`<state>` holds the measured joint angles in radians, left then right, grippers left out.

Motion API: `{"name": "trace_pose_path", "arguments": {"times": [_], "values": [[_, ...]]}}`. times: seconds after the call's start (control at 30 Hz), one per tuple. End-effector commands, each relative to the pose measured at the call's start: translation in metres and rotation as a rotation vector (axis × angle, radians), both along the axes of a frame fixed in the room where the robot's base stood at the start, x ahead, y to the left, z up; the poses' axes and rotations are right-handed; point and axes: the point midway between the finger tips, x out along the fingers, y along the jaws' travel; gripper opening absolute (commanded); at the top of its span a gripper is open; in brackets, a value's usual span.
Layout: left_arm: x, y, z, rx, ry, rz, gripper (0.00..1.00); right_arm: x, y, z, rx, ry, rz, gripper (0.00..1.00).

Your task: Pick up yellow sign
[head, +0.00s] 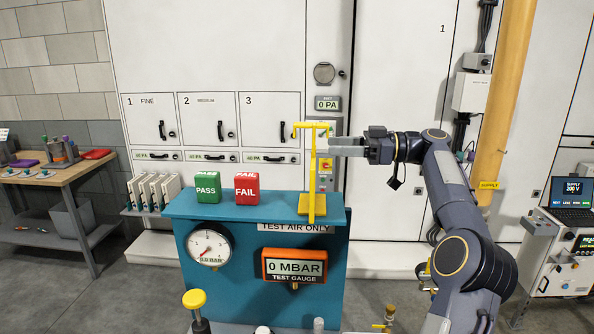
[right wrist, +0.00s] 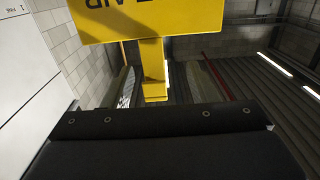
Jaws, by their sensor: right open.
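The yellow sign (head: 312,172) stands upright on top of the teal test bench, on a flat yellow foot. It shows nearly edge-on in the head view, with a short bar across its top. In the right wrist view the yellow sign (right wrist: 150,20) fills the top, with a panel bearing dark letters and a post below it. My right gripper (head: 334,147) is open and empty, just right of the sign's upper post at about the height below the top bar. I cannot tell whether a fingertip touches it. My left gripper is not in view.
The teal bench (head: 262,245) carries a green PASS block (head: 207,188) and a red FAIL block (head: 247,188) left of the sign. A dial gauge (head: 210,248) and an orange-framed test gauge (head: 294,267) are on its front. White cabinets (head: 230,50) stand behind.

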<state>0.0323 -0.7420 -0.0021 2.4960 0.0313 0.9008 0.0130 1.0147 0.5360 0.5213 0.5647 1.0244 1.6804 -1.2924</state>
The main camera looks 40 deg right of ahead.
Motion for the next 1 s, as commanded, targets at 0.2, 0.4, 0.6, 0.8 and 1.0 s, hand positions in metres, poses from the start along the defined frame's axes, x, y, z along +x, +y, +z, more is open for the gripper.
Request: {"name": "trace_pose_path", "arguments": {"times": [0.2,0.4,0.6,0.8,1.0], "values": [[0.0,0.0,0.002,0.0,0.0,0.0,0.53,0.004,0.003,0.002,0.0,-0.012,0.0,0.53],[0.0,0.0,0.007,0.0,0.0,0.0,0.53,0.018,0.02,0.001,0.0,-0.009,0.001,0.53],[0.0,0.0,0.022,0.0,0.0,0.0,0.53,0.039,0.042,-0.002,0.001,-0.008,0.001,0.53],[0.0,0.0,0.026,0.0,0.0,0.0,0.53,0.05,0.056,-0.005,-0.001,-0.011,-0.001,0.53],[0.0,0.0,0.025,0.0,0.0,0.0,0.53,0.051,0.056,-0.006,-0.001,-0.011,-0.002,0.53]]}}
